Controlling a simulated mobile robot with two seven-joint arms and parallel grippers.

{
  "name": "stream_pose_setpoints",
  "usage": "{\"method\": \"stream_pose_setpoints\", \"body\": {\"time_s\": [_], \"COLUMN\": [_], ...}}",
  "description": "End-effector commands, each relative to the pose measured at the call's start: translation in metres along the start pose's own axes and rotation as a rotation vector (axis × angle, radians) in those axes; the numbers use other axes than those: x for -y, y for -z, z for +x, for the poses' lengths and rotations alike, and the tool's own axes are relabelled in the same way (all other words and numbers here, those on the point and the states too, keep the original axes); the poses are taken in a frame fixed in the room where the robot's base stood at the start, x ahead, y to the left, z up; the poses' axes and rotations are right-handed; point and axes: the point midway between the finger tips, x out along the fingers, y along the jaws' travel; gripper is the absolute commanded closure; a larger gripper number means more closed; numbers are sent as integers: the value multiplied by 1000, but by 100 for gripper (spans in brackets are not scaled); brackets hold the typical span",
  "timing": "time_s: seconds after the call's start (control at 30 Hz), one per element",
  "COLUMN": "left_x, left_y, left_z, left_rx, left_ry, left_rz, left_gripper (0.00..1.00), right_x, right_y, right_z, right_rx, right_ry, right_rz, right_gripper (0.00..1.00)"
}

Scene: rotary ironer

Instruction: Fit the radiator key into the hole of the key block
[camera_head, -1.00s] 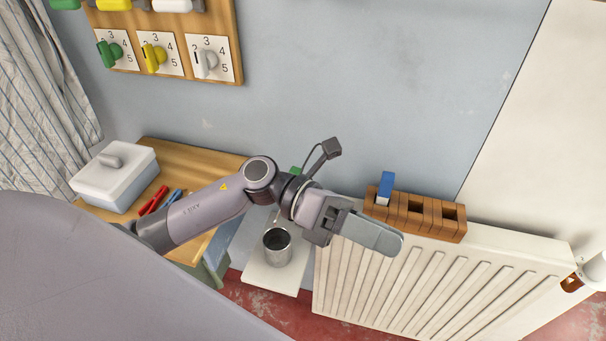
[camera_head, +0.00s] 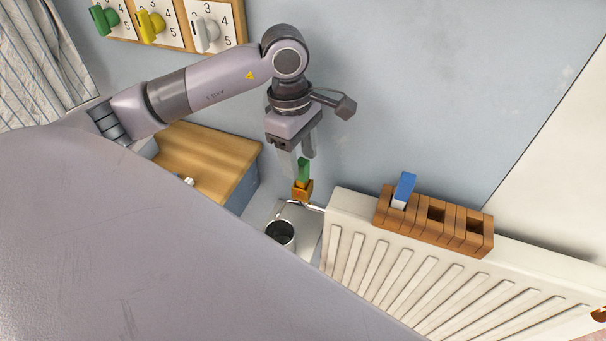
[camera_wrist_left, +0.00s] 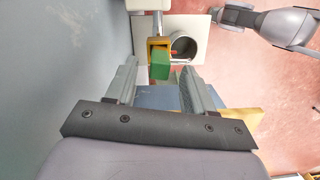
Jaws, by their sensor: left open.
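The radiator key, as far as I can tell, is the piece with the green handle (camera_head: 303,169) standing upright in an orange holder (camera_head: 302,190) at the radiator's left end. My left gripper (camera_head: 298,155) points down just above it, open, fingers on either side of the handle's top. In the left wrist view the green handle (camera_wrist_left: 160,66) shows between and just beyond the open fingers (camera_wrist_left: 157,80). The wooden key block (camera_head: 458,231) lies on the radiator top. A blue piece (camera_head: 404,186) stands tilted in its left slot; the middle and right holes look empty. My right gripper is not in view.
The white radiator (camera_head: 350,262) runs to the right. A metal cup (camera_head: 281,234) stands on a pale plate below the holder.

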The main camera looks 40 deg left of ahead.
Motion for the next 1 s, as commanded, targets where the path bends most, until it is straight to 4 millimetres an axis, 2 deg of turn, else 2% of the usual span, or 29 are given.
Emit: {"method": "stream_pose_setpoints", "body": {"time_s": [0.1,0.2,0.5,0.57,0.6,0.67,0.7,1.0], "left_x": [1,0,0,0,0,0,0,-1], "left_y": [-4,-4,-4,-4,-4,-4,-4,-4], "left_z": [20,32,37,37,37,37,37,34], "left_rx": [2,3,2,2,2,2,3,4], "left_ry": [7,4,1,1,1,1,1,-1], "left_rz": [0,0,0,0,0,0,0,0], "left_gripper": [47,47,47,63,76,96,100,100], "right_x": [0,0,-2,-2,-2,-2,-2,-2], "right_y": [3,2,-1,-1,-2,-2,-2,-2], "right_z": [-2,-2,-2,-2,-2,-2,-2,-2], "right_rx": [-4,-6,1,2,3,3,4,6], "right_ry": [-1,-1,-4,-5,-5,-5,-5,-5], "right_rz": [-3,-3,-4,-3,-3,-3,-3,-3], "right_gripper": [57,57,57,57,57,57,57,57]}}
